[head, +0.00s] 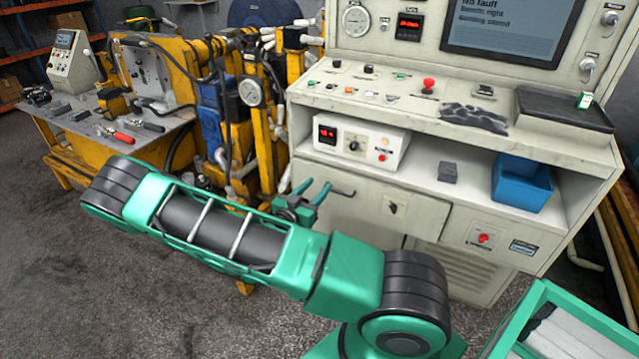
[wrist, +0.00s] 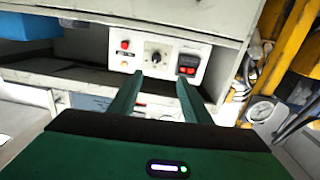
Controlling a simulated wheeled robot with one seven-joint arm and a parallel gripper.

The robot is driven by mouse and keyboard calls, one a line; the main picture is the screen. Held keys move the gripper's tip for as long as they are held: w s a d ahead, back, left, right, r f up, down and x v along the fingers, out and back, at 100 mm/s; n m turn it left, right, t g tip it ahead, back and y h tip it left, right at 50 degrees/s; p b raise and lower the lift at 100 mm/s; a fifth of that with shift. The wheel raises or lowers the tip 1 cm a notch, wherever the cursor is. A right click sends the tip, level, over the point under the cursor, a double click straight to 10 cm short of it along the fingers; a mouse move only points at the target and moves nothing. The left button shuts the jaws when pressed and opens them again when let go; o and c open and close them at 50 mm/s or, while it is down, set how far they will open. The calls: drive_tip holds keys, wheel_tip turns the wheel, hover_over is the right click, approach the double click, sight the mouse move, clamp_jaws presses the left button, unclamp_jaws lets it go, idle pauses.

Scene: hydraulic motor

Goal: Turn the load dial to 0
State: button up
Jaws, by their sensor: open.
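A small white box (head: 358,142) sits on the shelf of the control console. A black round dial (head: 354,145) with a light pointer mark is on its front. Its setting and label are too small to read. In the wrist view the dial (wrist: 156,58) shows just beyond and between my fingertips. My gripper (head: 316,186) is open and empty, in front of and below the box in the head view. Its two green fingers (wrist: 159,78) point toward the dial in the wrist view, apart from it as far as I can tell.
The box also carries a red digital display (wrist: 188,65) and a red button (head: 381,157). A blue bin (head: 521,184) and a grey block (head: 447,172) stand on the same shelf. Yellow machinery with hoses and a gauge (head: 251,92) stands close on the left.

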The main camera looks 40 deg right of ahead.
drive_tip(key=shift+s+a, duration=0.15)
drive_tip(key=shift+a, duration=0.25)
